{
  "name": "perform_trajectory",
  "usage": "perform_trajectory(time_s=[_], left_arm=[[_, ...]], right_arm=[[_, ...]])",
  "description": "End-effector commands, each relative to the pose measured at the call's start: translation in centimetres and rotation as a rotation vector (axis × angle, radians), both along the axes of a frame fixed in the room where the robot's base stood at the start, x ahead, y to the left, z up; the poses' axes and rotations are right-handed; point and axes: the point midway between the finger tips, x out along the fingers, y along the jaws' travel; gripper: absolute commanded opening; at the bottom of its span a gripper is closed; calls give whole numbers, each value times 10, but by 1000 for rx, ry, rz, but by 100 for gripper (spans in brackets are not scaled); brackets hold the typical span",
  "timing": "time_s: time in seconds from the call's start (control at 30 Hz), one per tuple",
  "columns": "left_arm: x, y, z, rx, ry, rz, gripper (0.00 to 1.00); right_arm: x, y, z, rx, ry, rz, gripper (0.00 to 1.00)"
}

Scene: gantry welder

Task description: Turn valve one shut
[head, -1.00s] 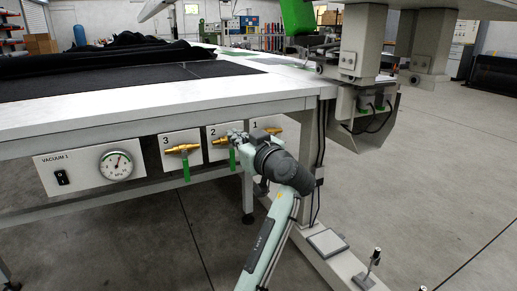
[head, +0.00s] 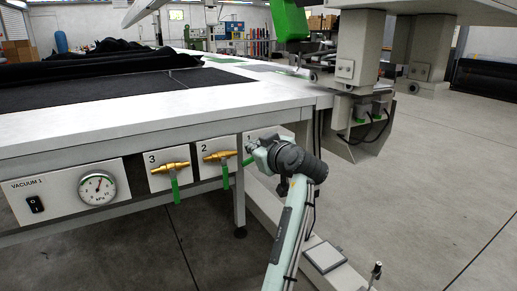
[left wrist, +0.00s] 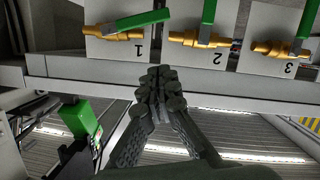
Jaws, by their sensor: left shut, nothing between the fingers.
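Valve one is on the white panel marked 1 (head: 262,133) under the table edge. In the head view my left gripper (head: 250,146) and wrist hide most of it. In the left wrist view, which is upside down, valve one's brass body (left wrist: 115,33) shows at the upper left. Its green handle (left wrist: 143,20) lies nearly along the body, slightly tilted. My left gripper (left wrist: 160,78) is shut and empty, its tips pointing toward the panels, just below panel 1's edge in that picture. I see no clear contact with the handle. My right gripper is not in view.
Valve two (head: 217,156) and valve three (head: 170,167) sit left of valve one, their green handles hanging across their bodies. A vacuum gauge (head: 97,188) is further left. The table top (head: 150,124) overhangs the panels. A table leg (head: 239,207) stands below.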

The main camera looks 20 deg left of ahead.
Motion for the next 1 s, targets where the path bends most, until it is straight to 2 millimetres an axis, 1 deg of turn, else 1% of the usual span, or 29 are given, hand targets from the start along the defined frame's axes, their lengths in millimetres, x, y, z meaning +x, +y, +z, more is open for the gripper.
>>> perform_trajectory(time_s=[0.03,0.17,0.2,0.3,0.43,0.6,1.0], left_arm=[[8,10,-1,3,1,3,0],[25,29,-8,2,1,3,0],[26,26,-18,1,6,0,0],[29,22,-32,0,3,-1,0],[32,20,-42,1,2,-1,0],[33,19,-47,0,0,0,0],[33,21,-48,-4,-3,0,0]], right_arm=[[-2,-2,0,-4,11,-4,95],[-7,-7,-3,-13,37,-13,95],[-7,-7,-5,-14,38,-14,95],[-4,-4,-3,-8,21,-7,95],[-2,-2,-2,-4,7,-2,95],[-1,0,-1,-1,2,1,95],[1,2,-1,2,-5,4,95]])
